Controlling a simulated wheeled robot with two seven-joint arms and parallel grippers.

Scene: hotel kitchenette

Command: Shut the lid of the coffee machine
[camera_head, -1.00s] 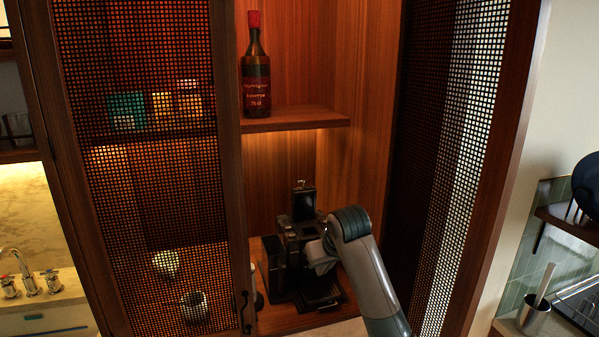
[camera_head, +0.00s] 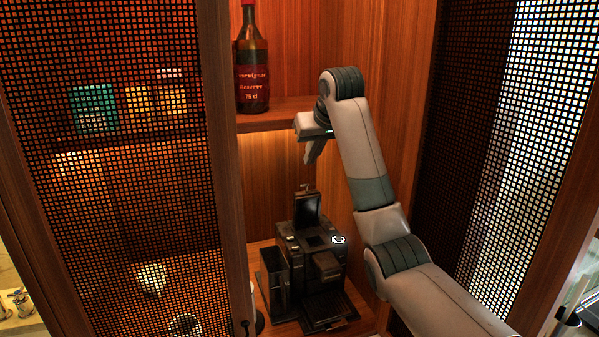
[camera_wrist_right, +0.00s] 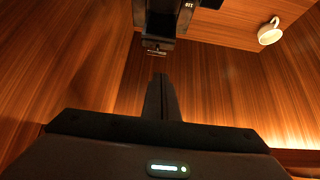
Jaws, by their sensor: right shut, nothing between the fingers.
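The black coffee machine (camera_head: 325,268) stands on the cabinet's lower wooden board in the head view. Its lid (camera_head: 307,209) stands raised, close to upright, at the top rear of the machine. My right gripper (camera_head: 311,158) hangs above the lid with its fingers pointing down, shut and empty, with a visible gap to the lid. In the right wrist view the shut fingers (camera_wrist_right: 160,98) point toward a dark part of the machine (camera_wrist_right: 165,18) at the top edge; most of the machine is cut off there. My left gripper is not in view.
A shelf (camera_head: 275,118) with a dark bottle (camera_head: 252,75) is at upper left, close to my right wrist. Mesh doors flank the opening, left (camera_head: 110,200) and right (camera_head: 500,130). A white cup (camera_wrist_right: 270,32) shows in the wrist view.

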